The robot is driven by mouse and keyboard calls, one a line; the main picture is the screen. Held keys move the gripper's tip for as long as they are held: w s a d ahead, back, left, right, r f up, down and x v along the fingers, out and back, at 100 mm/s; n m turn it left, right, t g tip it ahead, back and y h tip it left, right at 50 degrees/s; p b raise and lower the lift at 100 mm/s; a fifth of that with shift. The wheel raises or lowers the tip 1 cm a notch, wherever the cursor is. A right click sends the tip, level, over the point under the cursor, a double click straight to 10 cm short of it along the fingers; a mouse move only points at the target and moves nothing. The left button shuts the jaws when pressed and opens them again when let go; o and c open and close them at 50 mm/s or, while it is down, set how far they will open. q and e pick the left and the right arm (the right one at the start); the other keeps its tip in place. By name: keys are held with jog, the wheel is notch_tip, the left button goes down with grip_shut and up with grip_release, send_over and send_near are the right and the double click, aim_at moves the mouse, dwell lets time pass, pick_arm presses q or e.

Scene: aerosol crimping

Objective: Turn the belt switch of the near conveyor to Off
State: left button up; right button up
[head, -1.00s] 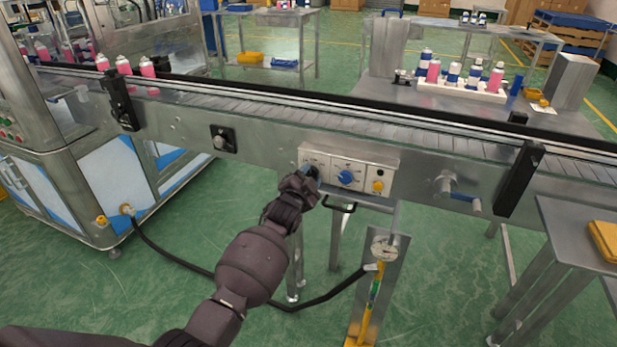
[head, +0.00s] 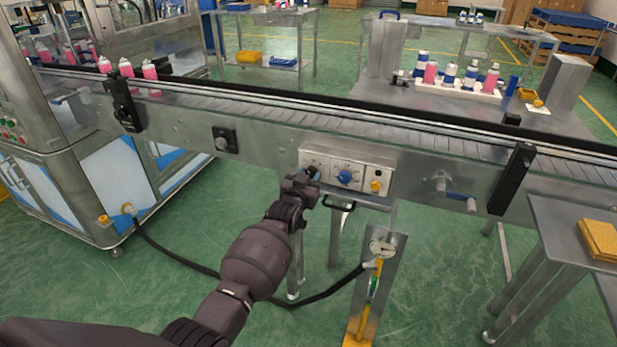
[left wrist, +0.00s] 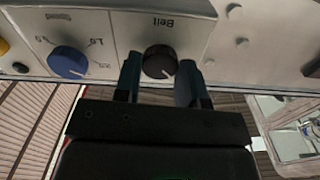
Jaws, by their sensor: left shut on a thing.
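The near conveyor (head: 270,125) runs across the head view with a control box (head: 378,155) on its front. The black belt switch, a round knob labelled "Belt" (left wrist: 159,62), shows in the left wrist view, with a pale pointer line on its face. My left gripper (head: 312,173) is at the left end of the box in the head view and mostly covers the knob there. In the left wrist view its two fingers (left wrist: 160,80) stand on either side of the knob, shut on it. My right gripper is not in view.
A blue dial (head: 345,177) and a yellow button (head: 376,186) sit right of the switch. A handle (head: 340,206) hangs below the box. A steel table (head: 570,225) stands at right.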

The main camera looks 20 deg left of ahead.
pick_arm(q)
jog(key=shift+n, duration=0.5)
jog(key=o, duration=0.9)
jog(key=shift+s, duration=0.45)
jog(key=s+p, duration=0.2)
jog(key=s, duration=0.8)
jog(key=shift+a+p, duration=0.2)
jog(key=shift+p, duration=0.1)
